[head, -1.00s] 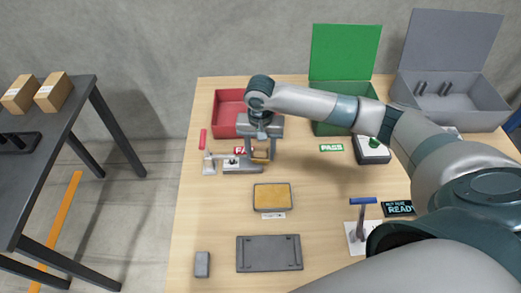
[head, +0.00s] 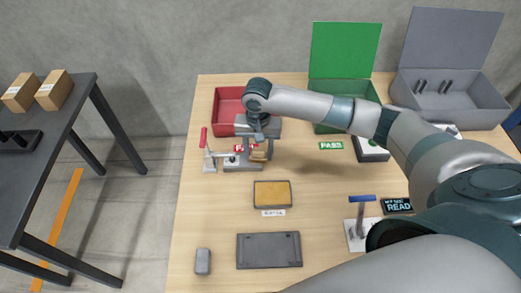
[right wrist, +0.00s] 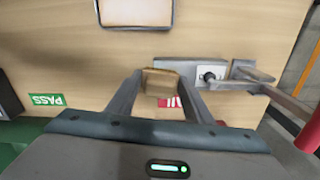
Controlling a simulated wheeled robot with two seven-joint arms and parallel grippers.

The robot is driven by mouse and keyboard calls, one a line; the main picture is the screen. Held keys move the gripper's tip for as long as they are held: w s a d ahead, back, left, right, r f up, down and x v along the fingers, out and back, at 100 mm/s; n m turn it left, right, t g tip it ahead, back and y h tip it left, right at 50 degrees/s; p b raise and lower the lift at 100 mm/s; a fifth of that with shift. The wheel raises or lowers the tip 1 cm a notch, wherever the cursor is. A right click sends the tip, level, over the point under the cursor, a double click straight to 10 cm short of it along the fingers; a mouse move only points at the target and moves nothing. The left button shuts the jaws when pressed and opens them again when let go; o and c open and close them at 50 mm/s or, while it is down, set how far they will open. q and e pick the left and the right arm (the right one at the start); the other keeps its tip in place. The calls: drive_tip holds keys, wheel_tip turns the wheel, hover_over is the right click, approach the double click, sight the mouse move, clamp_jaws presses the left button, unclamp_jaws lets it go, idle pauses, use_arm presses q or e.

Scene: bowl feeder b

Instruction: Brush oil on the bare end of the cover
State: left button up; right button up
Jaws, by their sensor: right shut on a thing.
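My right gripper (head: 258,158) points down over the right end of a grey clamp fixture (head: 240,167). It is shut on a tan block (right wrist: 159,83), which shows between the two fingers in the right wrist view. I cannot tell whether this block is the brush or whether it touches the fixture. The fixture also shows in the right wrist view (right wrist: 190,68), with a dark clamp tip (right wrist: 209,76) on it. I cannot make out the cover or its bare end. A shallow grey tray with an amber pad (head: 272,194) lies nearer. My left gripper is out of view.
A red bin (head: 228,118) stands behind the fixture, and a red clamp handle (head: 203,137) rises at its left. A green bin (head: 330,128) and a grey lidded box (head: 480,115) stand at the back.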

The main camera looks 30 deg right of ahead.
drive_tip(key=shift+w+a+r+p, duration=0.15)
drive_tip(key=shift+w+a+p, duration=0.1)
drive_tip(key=shift+a+p, duration=0.25)
drive_tip(key=shift+w+a+r+p, duration=0.1)
drive_tip(key=shift+w+a+p, duration=0.1)
drive_tip(key=shift+a+p, duration=0.2)
drive_tip(key=shift+w+a+f, duration=0.15)
drive_tip(key=shift+w+a, duration=0.05)
drive_tip(key=shift+a, duration=0.2)
